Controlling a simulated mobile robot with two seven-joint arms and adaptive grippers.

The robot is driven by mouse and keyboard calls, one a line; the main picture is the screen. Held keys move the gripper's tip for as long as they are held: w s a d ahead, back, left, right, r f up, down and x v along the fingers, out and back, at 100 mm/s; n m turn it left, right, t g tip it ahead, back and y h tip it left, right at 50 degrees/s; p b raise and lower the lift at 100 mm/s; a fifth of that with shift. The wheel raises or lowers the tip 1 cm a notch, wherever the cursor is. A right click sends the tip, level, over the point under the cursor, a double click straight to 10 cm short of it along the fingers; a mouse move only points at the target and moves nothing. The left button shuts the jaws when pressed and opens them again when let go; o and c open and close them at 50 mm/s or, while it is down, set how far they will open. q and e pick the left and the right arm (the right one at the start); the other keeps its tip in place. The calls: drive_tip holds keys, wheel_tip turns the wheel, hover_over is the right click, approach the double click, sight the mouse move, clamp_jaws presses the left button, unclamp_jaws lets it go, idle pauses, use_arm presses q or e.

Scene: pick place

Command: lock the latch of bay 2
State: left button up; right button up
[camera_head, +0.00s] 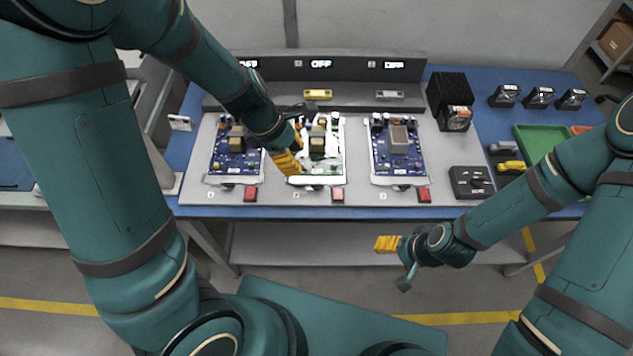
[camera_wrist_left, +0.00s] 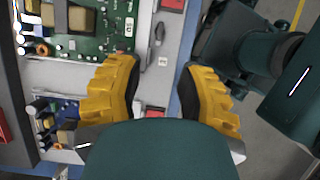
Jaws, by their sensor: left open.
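Bay 2 is the middle bay, with a white-and-green board (camera_head: 328,160) that also shows in the left wrist view (camera_wrist_left: 97,40). Its latch (camera_wrist_left: 158,32) is a small metal piece at the board's front edge, beyond my fingertips; its exact position is too small to tell. The bay's red button (camera_head: 337,194) is right of the latch (camera_head: 317,187) in the head view. My left gripper (camera_head: 288,163) is over the left part of bay 2. In the left wrist view its yellow fingers (camera_wrist_left: 157,68) are apart and empty. My right gripper (camera_head: 387,244) hangs before the table, its opening unclear.
Blue boards stand in the left bay (camera_head: 236,150) and right bay (camera_head: 397,150). Displays above read OFF. A black finned block (camera_head: 450,90), black box (camera_head: 470,182) and green tray (camera_head: 545,140) are to the right. Other red buttons (camera_head: 250,194) line the front.

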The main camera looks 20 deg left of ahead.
sight(316, 184)
use_arm(q)
drive_tip(key=b+x, duration=0.5)
drive_tip(key=x, duration=0.6)
drive_tip(key=shift+w+d+f+b, duration=0.1)
drive_tip(key=shift+d+f+b, duration=0.05)
drive_tip(key=shift+f+b, duration=0.25)
drive_tip(key=shift+c, duration=0.3)
clamp_jaws()
